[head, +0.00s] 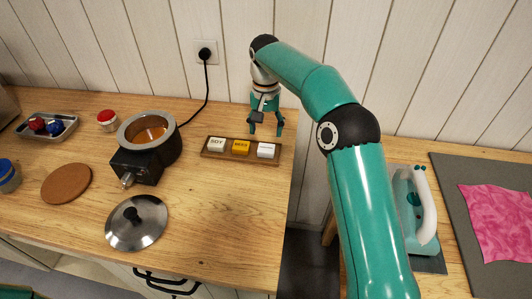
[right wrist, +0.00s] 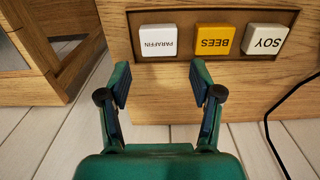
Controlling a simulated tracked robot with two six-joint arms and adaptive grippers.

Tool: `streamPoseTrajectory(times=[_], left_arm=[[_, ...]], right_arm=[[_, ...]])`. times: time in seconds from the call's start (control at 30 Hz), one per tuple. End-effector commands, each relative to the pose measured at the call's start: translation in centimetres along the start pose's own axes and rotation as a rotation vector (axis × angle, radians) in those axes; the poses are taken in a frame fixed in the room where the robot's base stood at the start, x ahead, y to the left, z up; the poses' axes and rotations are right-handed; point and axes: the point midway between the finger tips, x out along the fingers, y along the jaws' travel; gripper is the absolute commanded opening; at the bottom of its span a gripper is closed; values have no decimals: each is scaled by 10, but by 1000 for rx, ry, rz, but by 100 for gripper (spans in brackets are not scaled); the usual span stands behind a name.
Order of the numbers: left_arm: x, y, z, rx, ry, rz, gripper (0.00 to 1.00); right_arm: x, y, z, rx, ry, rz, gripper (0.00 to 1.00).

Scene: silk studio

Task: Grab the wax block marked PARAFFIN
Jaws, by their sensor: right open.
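The white wax block marked PARAFFIN (right wrist: 157,40) sits in the wooden tray (right wrist: 193,16), at the tray's left end in the right wrist view. In the head view the same block (head: 266,150) is at the tray's right end. Beside it are the yellow BEES block (right wrist: 214,39) and the off-white SOY block (right wrist: 265,39). My right gripper (right wrist: 160,84) is open and empty, its fingertips pointing toward the PARAFFIN block, apart from it. In the head view the right gripper (head: 266,132) hangs just behind the tray. My left gripper is not in view.
A melting pot (head: 150,138) stands left of the tray, its cord running to the wall socket. A metal lid (head: 137,222) and a cork mat (head: 66,183) lie nearby. An iron (head: 415,210) stands right, beyond a gap in the counters. Counter in front of the tray is clear.

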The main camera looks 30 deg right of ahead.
Motion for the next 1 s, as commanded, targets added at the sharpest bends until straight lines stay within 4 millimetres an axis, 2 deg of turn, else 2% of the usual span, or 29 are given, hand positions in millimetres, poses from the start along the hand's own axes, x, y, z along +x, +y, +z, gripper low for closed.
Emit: streamPoseTrajectory(times=[0.1, 0.37, 0.6, 0.7, 0.93, 0.97, 1.0], left_arm=[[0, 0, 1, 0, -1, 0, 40], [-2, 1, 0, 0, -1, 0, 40], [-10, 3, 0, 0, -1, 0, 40], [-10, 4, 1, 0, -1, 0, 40], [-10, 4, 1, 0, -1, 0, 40], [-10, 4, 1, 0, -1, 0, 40], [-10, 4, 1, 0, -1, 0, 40]], right_arm=[[14, 0, 0, -1, 1, -1, 65], [30, -2, 0, -2, -1, 1, 65], [63, -3, -1, -3, -1, 1, 65], [71, -3, -1, -3, 1, 0, 65], [74, -3, -1, -3, 2, -1, 65], [74, -3, -1, -3, 2, -1, 63], [73, -3, -1, -3, 2, -1, 56]])
